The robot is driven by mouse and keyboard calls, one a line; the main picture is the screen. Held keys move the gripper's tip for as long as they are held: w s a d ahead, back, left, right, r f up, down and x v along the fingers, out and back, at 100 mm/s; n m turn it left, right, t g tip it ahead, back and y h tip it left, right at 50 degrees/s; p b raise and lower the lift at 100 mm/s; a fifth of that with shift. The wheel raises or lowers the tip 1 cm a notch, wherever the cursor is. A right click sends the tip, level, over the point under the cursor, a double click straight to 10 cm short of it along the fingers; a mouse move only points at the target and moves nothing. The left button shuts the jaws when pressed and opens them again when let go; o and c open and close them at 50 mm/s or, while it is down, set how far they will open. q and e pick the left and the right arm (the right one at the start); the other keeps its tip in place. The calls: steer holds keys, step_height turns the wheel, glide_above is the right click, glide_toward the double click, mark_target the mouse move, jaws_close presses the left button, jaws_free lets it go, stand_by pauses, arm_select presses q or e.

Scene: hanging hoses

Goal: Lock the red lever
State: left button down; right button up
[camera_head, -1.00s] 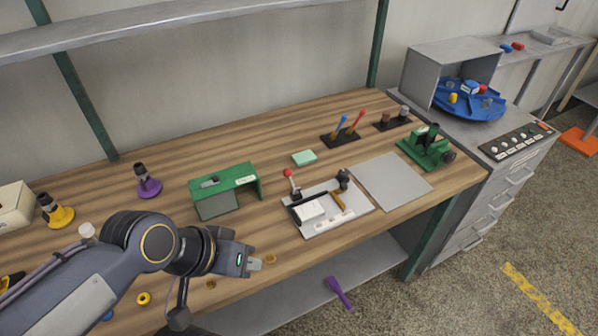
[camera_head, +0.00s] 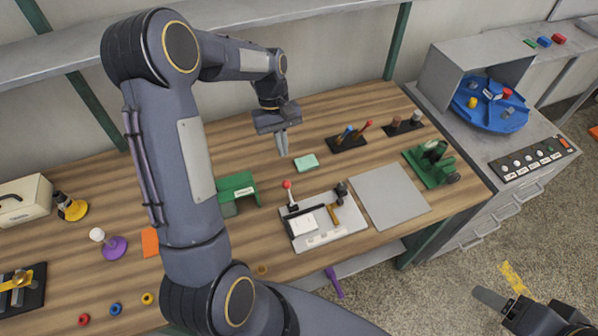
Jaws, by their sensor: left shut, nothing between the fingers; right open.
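A red-handled lever (camera_head: 367,126) stands tilted beside a blue-handled lever (camera_head: 347,131) on a black base (camera_head: 345,144) at the back of the bench. A separate red ball knob (camera_head: 287,184) tops a short lever on a white fixture plate (camera_head: 338,236); I cannot tell which one the task means. My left gripper (camera_head: 282,150) is shut and empty, pointing down above the bench, left of the black base and apart from both red-topped parts. My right gripper (camera_head: 486,303) is open and empty at the lower right, over the floor, partly cut off by the frame.
A mint block (camera_head: 306,161), a green housing (camera_head: 236,190), a grey plate (camera_head: 389,195) and a green vise-like fixture (camera_head: 432,165) surround the white plate. A blue turntable (camera_head: 488,104) stands on the right cabinet. My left arm hides part of the bench.

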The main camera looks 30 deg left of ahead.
arm_select(q)
steer(key=shift+f, duration=0.1)
steer(key=shift+f, duration=0.1)
glide_above(288, 189)
steer(key=w+a, duration=0.1)
step_height(288, 189, down, 5)
steer(key=shift+r, duration=0.15)
steer(key=b+x, duration=0.2)
steer(key=x, duration=0.1)
steer(key=b+x, duration=0.2)
steer(key=x, duration=0.1)
steer(key=shift+w+a, duration=0.15)
steer(key=shift+a, duration=0.05)
steer(key=shift+s+d+b, duration=0.35)
steer(key=shift+s+d, duration=0.35)
steer(key=shift+d, duration=0.15)
steer(key=shift+s+d+f, duration=0.3)
steer(key=shift+s+d, duration=0.1)
steer(key=shift+d, duration=0.05)
